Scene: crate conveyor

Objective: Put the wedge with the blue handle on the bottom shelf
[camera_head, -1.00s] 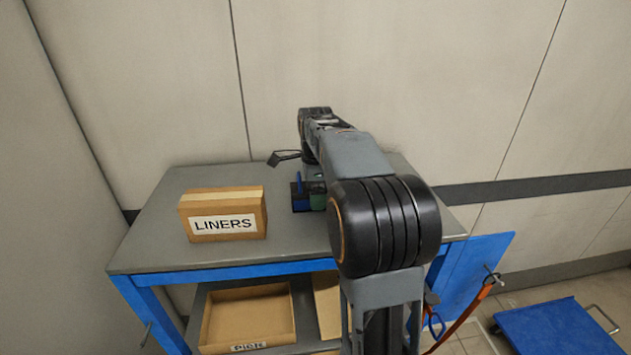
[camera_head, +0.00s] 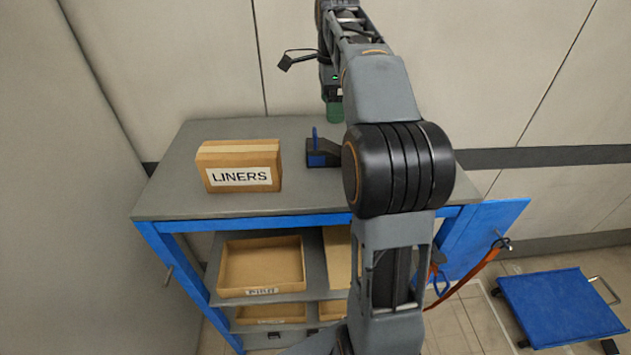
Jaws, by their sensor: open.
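The wedge, dark with a blue upright handle (camera_head: 316,140) and a blue front face, stands on the grey tabletop (camera_head: 300,206), right of the LINERS box. My arm covers what lies to its right. My gripper (camera_head: 334,112), with green fingertips, is up and behind the wedge in the picture, apart from it. It is open and empty; the gap between its fingers is hard to see. The bottom shelf (camera_head: 300,327) is partly visible under the middle shelf.
A LINERS box (camera_head: 238,166) stands on the table. An open cardboard tray (camera_head: 262,265) is on the middle shelf, and another (camera_head: 270,313) is below. A blue cart (camera_head: 560,305) stands on the floor at right. My arm hides the table's right part.

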